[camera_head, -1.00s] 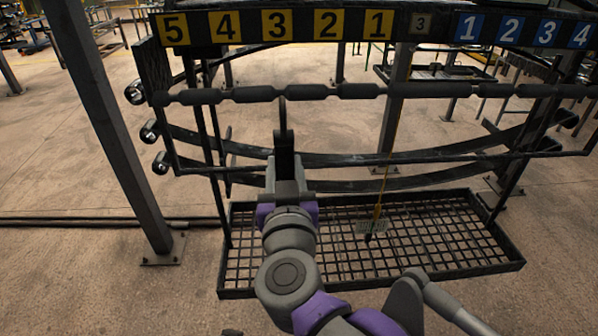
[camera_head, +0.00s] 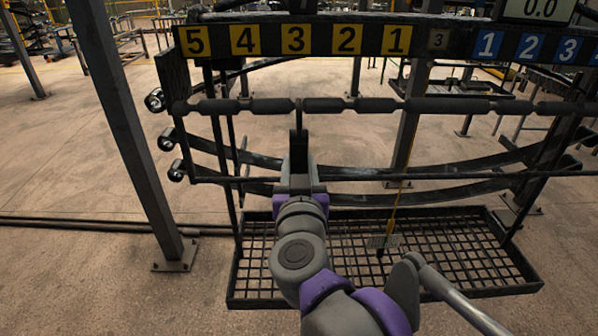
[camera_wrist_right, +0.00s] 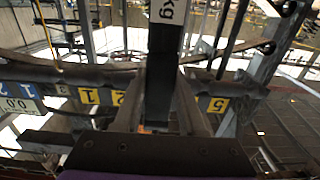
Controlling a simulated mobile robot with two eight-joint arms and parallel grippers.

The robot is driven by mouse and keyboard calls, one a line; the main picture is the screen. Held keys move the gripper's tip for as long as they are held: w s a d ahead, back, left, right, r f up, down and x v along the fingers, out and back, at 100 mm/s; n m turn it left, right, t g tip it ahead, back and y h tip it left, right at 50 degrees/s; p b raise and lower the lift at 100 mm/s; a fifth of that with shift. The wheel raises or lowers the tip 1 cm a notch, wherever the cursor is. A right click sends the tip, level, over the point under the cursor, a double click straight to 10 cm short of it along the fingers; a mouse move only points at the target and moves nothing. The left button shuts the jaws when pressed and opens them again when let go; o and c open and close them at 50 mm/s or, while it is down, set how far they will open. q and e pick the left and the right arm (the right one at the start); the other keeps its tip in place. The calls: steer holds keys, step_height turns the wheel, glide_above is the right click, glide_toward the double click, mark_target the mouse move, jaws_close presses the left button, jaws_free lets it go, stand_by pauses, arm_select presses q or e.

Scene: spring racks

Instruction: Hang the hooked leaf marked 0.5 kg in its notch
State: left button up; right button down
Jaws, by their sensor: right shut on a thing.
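My right gripper (camera_head: 300,172) is shut on a dark, narrow hooked leaf (camera_head: 299,140), held upright in front of the rack. The leaf's thin top overlaps the notched bar (camera_head: 340,105) at the narrow gap below the yellow 3 plate (camera_head: 296,39). I cannot tell whether the hook rests on the bar or is just in front of it. In the right wrist view the leaf (camera_wrist_right: 160,75) stands between the jaws, with a white label (camera_wrist_right: 168,10) showing "kg"; its number is cut off. My left gripper is not in view.
A digital display (camera_head: 541,8) reads 0.0. Curved dark strips (camera_head: 430,165) cross behind my gripper. A mesh tray (camera_head: 242,290) lies below. A yellow cord (camera_head: 394,212) hangs over the tray. A steel post (camera_head: 125,135) stands at left.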

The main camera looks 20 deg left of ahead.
steer(key=x, duration=0.6)
steer(key=shift+w, duration=0.25)
stand_by(0.3)
steer(key=shift+f, duration=0.15)
stand_by(0.5)
steer(key=shift+x, duration=2.25)
steer(key=shift+f, duration=0.15)
steer(key=shift+f+b, duration=0.6)
steer(key=shift+f, duration=0.5)
